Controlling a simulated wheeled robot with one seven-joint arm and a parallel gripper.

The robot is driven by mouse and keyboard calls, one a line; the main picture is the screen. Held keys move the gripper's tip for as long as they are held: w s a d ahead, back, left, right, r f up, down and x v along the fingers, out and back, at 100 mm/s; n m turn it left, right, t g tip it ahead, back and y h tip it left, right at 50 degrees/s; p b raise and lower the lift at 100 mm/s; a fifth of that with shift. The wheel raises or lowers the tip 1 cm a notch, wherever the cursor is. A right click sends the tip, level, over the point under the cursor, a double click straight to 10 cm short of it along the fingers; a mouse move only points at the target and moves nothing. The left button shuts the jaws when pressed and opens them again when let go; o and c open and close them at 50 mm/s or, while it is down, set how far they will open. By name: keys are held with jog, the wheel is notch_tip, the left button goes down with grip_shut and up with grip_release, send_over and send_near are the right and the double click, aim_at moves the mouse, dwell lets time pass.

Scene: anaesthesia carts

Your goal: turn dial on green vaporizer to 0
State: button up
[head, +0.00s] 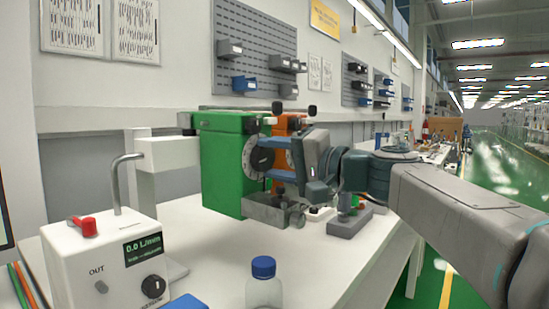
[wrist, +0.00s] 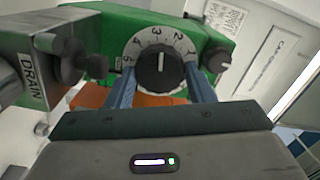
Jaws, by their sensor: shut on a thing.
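The white line on the knob looks nearly upright in the wrist picture, in line with the 3; which end is the pointer is unclear. My gripper (wrist: 161,80) has its blue fingers on either side of the dial and is shut on it. In the head view my gripper (head: 276,158) reaches the dial from the right and partly covers it.
An orange vaporizer (head: 287,126) stands just behind the green one. A metal drain block (wrist: 28,68) sits close left of my fingers in the wrist view. A white flow meter box (head: 105,262) and a blue-capped bottle (head: 263,284) stand in front on the bench.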

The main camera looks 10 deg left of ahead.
jog(key=shift+m, duration=1.1)
jog(key=shift+f, duration=0.1)
jog(key=o, duration=1)
jog(key=shift+c, duration=0.2)
jog(key=p+v, duration=0.2)
jog(key=v, duration=1.2)
jog(key=shift+a, duration=0.1)
